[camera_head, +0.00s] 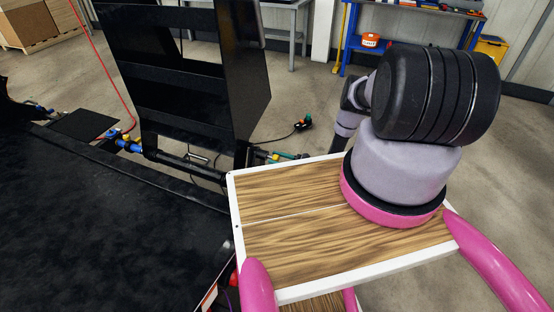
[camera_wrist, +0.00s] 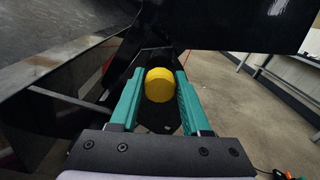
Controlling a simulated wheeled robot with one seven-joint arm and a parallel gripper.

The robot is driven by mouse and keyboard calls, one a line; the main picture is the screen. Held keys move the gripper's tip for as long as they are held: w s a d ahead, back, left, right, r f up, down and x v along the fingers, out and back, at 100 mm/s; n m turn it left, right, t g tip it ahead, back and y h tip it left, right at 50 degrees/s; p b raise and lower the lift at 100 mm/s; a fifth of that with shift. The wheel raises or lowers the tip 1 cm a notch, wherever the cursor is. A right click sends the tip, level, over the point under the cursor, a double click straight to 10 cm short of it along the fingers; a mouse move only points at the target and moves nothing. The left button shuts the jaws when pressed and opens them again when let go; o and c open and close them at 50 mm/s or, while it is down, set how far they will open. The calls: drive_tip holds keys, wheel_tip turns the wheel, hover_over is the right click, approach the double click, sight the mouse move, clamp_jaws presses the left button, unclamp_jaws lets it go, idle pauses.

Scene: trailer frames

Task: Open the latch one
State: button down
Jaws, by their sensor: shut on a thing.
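In the wrist view, a round yellow knob (camera_wrist: 159,87), which looks like the latch's handle, sits between the two green fingers of my gripper (camera_wrist: 158,76). The fingers are shut on it, one at each side. A dark metal part lies behind and below the knob, and the rest of the latch is hidden. My grey and black arm (camera_head: 435,95) reaches away over the wooden top of my base.
A tall black metal frame (camera_head: 185,75) stands left of my base, joined to a wide dark trailer bed (camera_head: 90,220). A blue workbench (camera_head: 420,12) stands at the back right. Open concrete floor (camera_head: 310,100) lies between.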

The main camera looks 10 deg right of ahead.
idle(0.3)
drive_tip(key=v, duration=0.4)
drive_tip(key=shift+d, duration=0.15)
drive_tip(key=shift+c, duration=1.9)
unclamp_jaws()
drive_tip(key=v, duration=1)
drive_tip(key=shift+s+d, duration=0.25)
